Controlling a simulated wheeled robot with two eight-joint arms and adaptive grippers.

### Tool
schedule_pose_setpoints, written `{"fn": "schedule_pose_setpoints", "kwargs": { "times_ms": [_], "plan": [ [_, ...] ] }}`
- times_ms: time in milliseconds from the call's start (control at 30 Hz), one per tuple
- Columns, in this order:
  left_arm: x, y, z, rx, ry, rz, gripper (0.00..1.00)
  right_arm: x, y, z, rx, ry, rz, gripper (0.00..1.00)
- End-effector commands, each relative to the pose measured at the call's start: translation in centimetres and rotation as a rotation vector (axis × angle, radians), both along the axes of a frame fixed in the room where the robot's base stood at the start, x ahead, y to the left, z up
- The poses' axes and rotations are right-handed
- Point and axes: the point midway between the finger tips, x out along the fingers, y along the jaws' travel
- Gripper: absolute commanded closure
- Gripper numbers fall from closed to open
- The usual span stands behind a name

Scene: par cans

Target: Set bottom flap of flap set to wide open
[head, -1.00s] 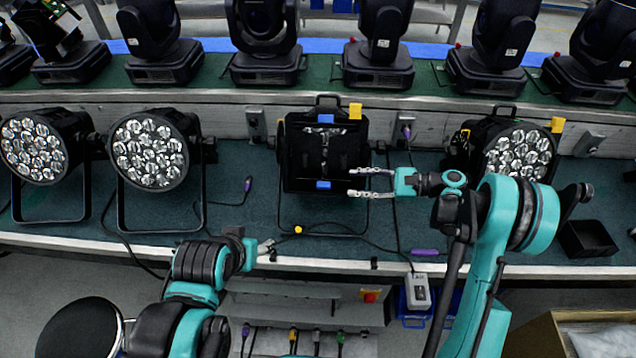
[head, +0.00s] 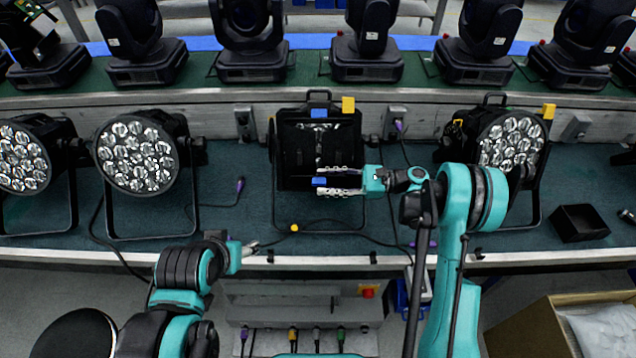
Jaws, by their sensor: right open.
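The flap set (head: 318,135) is on the front of a black par can in the middle of the head view. Its bottom flap has a blue tab (head: 319,182) at the lower edge, and another blue tab (head: 319,114) is at the top. My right gripper (head: 320,181) reaches in from the right, open, one finger above and one below the bottom blue tab. I cannot tell whether the fingers touch it. My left gripper (head: 252,248) is low at the table's front edge, apart from the flap set; its finger gap is unclear.
Par cans with round lens faces stand at left (head: 136,155) and right (head: 512,143). A yellow tab (head: 348,104) is at the can's upper right. Moving heads (head: 367,45) line the shelf behind. A black bin (head: 580,223) and cables lie on the table.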

Motion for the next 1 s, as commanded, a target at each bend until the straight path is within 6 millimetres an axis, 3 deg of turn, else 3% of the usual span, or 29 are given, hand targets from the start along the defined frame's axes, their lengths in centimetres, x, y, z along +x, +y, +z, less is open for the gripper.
{"fn": "schedule_pose_setpoints", "kwargs": {
  "times_ms": [200,500,667,1000],
  "plan": [
    [0.0,0.0,-0.6,0.0,0.0,0.0,0.45,0.0,2.3,0.0,0.0,0.0,0.0,0.6],
    [0.0,0.0,-0.6,0.0,0.0,0.0,0.45,0.0,2.5,0.0,0.0,0.0,-0.001,0.6],
    [0.0,0.0,-0.6,0.0,0.0,0.0,0.45,0.0,2.5,0.0,0.0,0.0,-0.001,1.0],
    [0.0,0.0,-0.8,0.0,0.0,0.0,0.45,-0.1,2.5,-0.1,-0.001,-0.021,0.0,1.0]
  ]
}}
